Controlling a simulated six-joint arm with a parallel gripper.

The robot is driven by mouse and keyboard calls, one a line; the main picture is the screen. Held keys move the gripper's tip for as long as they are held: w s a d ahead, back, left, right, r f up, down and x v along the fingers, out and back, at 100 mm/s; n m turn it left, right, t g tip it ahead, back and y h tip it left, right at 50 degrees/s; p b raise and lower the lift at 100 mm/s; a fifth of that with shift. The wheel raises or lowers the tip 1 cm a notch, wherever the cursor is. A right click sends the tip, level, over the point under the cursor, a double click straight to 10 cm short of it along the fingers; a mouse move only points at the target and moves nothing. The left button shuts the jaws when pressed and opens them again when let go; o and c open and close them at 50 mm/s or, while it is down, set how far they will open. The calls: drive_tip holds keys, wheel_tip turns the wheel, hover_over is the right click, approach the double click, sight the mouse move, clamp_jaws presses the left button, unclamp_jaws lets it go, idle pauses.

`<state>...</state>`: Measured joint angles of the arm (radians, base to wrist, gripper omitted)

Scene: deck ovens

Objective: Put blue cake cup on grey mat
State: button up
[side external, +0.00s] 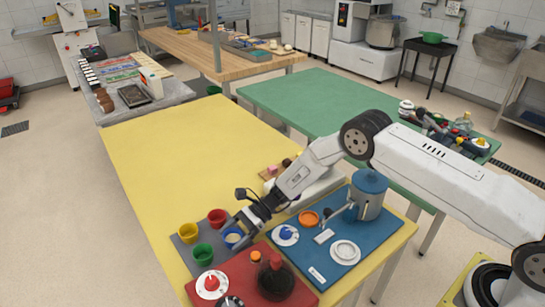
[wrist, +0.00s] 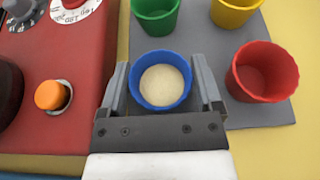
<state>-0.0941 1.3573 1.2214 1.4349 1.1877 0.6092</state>
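The blue cake cup (wrist: 160,106), filled with cream-coloured batter, is upright between the two fingers of my gripper (wrist: 161,85) in the wrist view. Both fingers appear to touch its sides, so my gripper looks shut on it. In the side view the blue cup (side external: 233,239) is at the right part of the grey mat (side external: 185,240), beside my gripper (side external: 246,222). I cannot tell whether its base touches the mat. The grey mat also shows in the wrist view (wrist: 215,60).
Red (wrist: 262,72), green (wrist: 155,15) and yellow (wrist: 233,12) cups stand on the same mat, close around the blue one. A red panel (wrist: 60,120) with an orange button (wrist: 50,94) lies beside the mat. The yellow table (side external: 150,150) is clear farther back.

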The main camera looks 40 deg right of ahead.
drive_tip(key=shift+o, duration=0.5)
drive_tip(key=shift+r, duration=0.15)
drive_tip(key=v, duration=1.2)
drive_tip(key=shift+s+d+r+n+h, duration=0.15)
drive_tip(key=shift+s+r+n+h, duration=0.3)
drive_tip(key=shift+s, duration=0.2)
drive_tip(key=s+d+r+n+t+h, duration=0.1)
drive_tip(key=s+d+r+n+h, duration=0.2)
drive_tip(key=s, duration=0.4)
drive_tip(key=s+d+r+n+h, duration=0.3)
drive_tip(key=s+r+n+h, duration=0.2)
drive_tip(key=s+n, duration=0.3)
drive_tip(key=s+d+r+n+t+h, duration=0.1)
drive_tip(key=s+d+r+n+h, duration=0.2)
drive_tip(key=s+n, duration=0.3)
drive_tip(key=shift+s+d+r+t+h, duration=0.3)
drive_tip(key=shift+s+d+r+h, duration=0.15)
drive_tip(key=shift+s+h, duration=0.4)
